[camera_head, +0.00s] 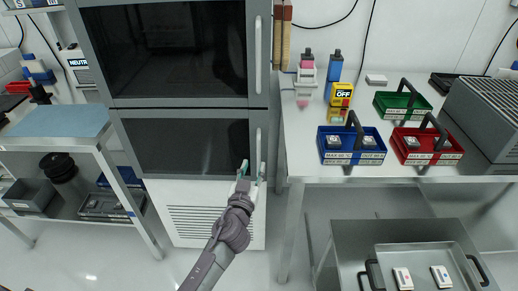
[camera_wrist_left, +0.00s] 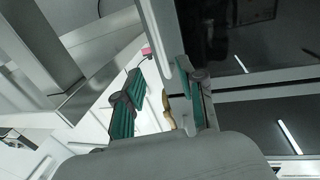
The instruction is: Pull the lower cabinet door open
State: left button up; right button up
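The lower cabinet door (camera_head: 185,147) is a dark glass panel in a grey frame and looks closed. Its pale vertical handle (camera_head: 258,145) is at the door's right edge. My left gripper (camera_head: 252,170) is at the handle's lower end, with its green-padded fingers apart on either side of it in the head view. In the left wrist view the gripper (camera_wrist_left: 160,100) is open, with a wide gap between the pads. A pale bar (camera_wrist_left: 167,50) runs close to the right finger there; contact cannot be told. My right gripper is not in view.
The upper cabinet door (camera_head: 175,50) above looks closed. A white vented panel (camera_head: 205,218) is below. A table (camera_head: 300,150) with blue, red and green caddies stands close on the right, and a grey cart (camera_head: 345,240) is in front of it. A shelf (camera_head: 60,150) stands left.

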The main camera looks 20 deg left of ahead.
aim_at(258, 151)
pick_arm(q)
jog(key=w, duration=0.6)
jog(key=w+a, duration=0.1)
jog(key=w, duration=0.1)
jog(key=shift+w, duration=0.4)
grip_shut()
